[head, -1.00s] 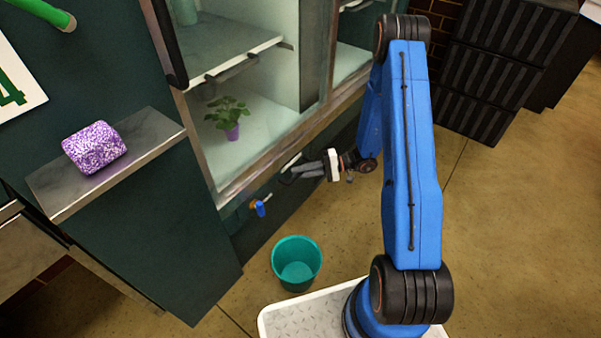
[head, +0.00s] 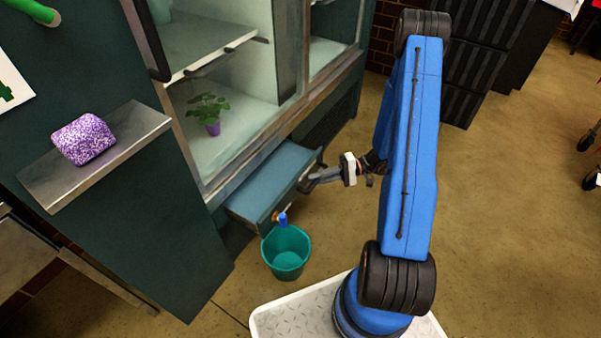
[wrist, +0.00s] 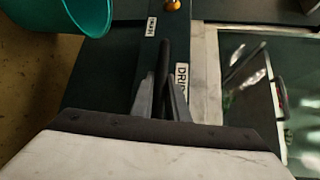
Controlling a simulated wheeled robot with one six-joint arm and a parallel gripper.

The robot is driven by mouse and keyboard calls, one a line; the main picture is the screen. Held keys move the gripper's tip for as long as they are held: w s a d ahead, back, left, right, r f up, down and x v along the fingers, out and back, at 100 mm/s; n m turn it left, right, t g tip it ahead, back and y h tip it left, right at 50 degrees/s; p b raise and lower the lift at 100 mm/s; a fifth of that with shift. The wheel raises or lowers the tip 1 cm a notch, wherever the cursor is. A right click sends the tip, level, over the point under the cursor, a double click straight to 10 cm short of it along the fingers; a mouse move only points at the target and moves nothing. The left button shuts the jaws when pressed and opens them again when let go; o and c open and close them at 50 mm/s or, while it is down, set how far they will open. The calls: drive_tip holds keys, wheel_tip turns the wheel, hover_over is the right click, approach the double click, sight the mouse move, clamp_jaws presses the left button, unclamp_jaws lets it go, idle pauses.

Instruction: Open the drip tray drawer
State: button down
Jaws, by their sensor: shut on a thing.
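The drip tray drawer (head: 277,178) juts out from the base of the green cabinet in the head view, its top surface exposed. In the wrist view, its dark front (wrist: 128,65) carries a partly hidden label (wrist: 182,78) starting "DRI". My gripper (head: 307,183) is at the drawer front. In the wrist view, my gripper (wrist: 162,95) has its two grey fingers on either side of the dark bar handle (wrist: 164,58), shut on it. The fingers hide part of the handle.
A teal bucket (head: 287,258) stands on the floor close to the drawer's near end, beneath a tap with a blue lever (head: 283,219). Above are a glass-fronted case with a potted plant (head: 208,112) and a shelf holding a purple speckled block (head: 84,139).

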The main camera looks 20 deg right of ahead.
drive_tip(key=s+d, duration=0.4)
drive_tip(key=s, duration=0.2)
drive_tip(key=shift+d, duration=0.25)
drive_tip(key=c, duration=1.7)
unclamp_jaws()
drive_tip(key=d, duration=0.5)
drive_tip(key=s+d+r, duration=0.1)
drive_tip(key=d, duration=0.5)
drive_tip(key=s+d+r, duration=0.1)
drive_tip(key=d, duration=0.5)
drive_tip(key=shift+s+r, duration=0.2)
drive_tip(key=shift+s, duration=0.05)
drive_tip(key=shift+r, duration=0.1)
